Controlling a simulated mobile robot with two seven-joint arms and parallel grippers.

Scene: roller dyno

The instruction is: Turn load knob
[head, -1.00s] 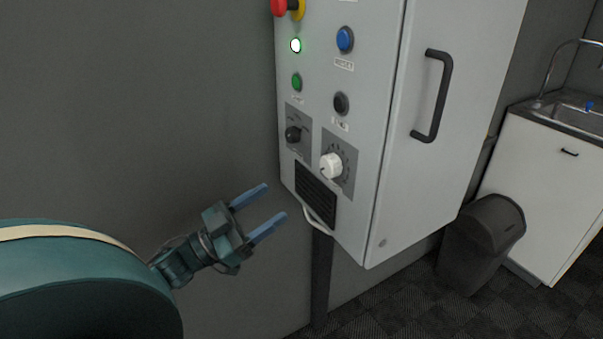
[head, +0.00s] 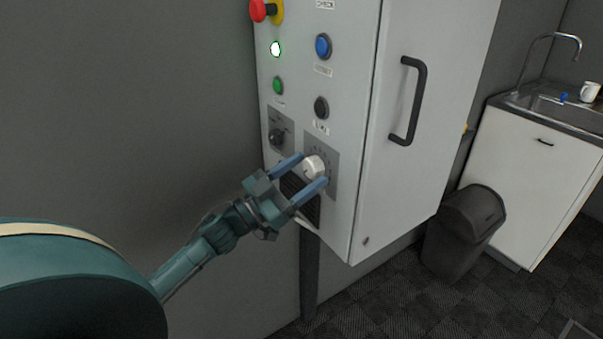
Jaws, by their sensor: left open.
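The control cabinet (head: 360,224) hangs on the wall. Its front panel carries a white round knob (head: 314,165) on a grey plate with a dial scale, low on the right, which looks like the load knob. A smaller black knob (head: 277,136) sits on its own plate to the upper left. My left gripper (head: 312,169) is open, its two blue fingers on either side of the white knob, one at the upper left and one at the lower right. I cannot tell whether the fingers touch it. My right gripper is not in view.
Above are a red stop button (head: 259,10), a lit lamp (head: 275,49), and green (head: 278,86), blue (head: 323,46) and black (head: 321,107) buttons. The cabinet's side has a black handle (head: 411,101). A dark bin (head: 464,232) and a sink unit (head: 530,185) stand to the right.

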